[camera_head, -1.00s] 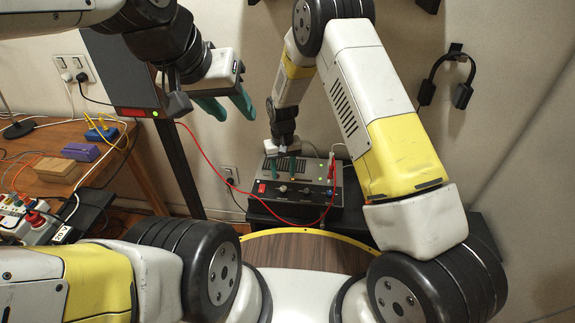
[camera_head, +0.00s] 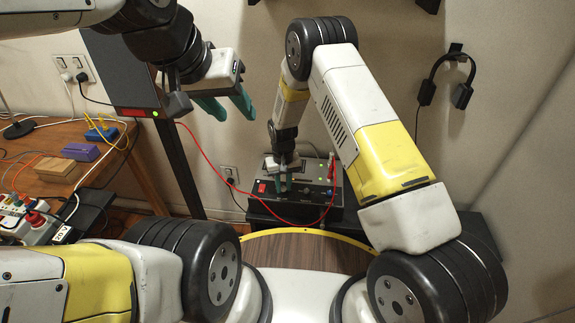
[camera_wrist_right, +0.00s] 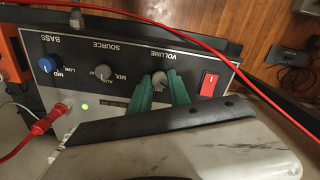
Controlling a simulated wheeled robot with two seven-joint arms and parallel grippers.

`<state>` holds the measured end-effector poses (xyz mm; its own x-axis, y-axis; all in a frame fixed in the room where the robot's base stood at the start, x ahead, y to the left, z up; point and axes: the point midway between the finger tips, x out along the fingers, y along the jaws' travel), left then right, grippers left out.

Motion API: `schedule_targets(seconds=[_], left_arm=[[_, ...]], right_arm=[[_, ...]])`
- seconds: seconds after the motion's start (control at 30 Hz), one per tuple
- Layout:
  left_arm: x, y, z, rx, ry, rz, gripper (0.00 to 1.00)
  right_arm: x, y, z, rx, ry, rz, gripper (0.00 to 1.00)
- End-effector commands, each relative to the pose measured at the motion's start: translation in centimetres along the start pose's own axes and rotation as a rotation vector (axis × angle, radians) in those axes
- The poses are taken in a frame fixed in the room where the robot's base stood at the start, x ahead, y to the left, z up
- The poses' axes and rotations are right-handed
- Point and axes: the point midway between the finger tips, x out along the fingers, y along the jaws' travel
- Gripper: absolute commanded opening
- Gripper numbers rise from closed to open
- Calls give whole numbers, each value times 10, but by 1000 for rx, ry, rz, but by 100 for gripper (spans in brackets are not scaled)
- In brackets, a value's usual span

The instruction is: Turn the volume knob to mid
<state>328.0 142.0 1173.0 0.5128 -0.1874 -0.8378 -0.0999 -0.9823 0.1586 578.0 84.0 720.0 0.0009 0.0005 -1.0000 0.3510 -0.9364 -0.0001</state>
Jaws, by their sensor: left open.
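The volume knob (camera_wrist_right: 158,79) is a small grey knob below the VOLUME label on the dark front panel of the amplifier (camera_head: 318,193). My right gripper (camera_wrist_right: 160,84) has its green fingertips on either side of this knob in the right wrist view. Whether the fingers touch it is unclear. In the head view the right gripper (camera_head: 283,183) stands at the amplifier's front left and hides the knob. The knob's pointer direction is hard to read. My left gripper (camera_head: 230,105) is open and empty, in the air up and left of the amplifier.
A red switch (camera_wrist_right: 209,85) sits beside the volume knob; a source knob (camera_wrist_right: 103,72) and a blue knob (camera_wrist_right: 47,64) are on its other side. A red cable (camera_head: 205,163) loops in front of the amplifier. A wooden table (camera_head: 62,157) stands left; headphones (camera_head: 447,80) hang right.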

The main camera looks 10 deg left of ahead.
Motion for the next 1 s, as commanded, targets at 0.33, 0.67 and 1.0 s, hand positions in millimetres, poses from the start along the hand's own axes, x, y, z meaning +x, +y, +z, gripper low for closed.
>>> schedule_targets(seconds=[0.33,0.67,1.0], left_arm=[[0,0,0,0,0,0,42],[0,0,0,0,0,0,42],[0,0,0,0,0,0,42]], right_arm=[[0,0,0,12,-1,0,0],[0,0,1,161,-2,0,0],[0,0,1,470,-2,1,0]])
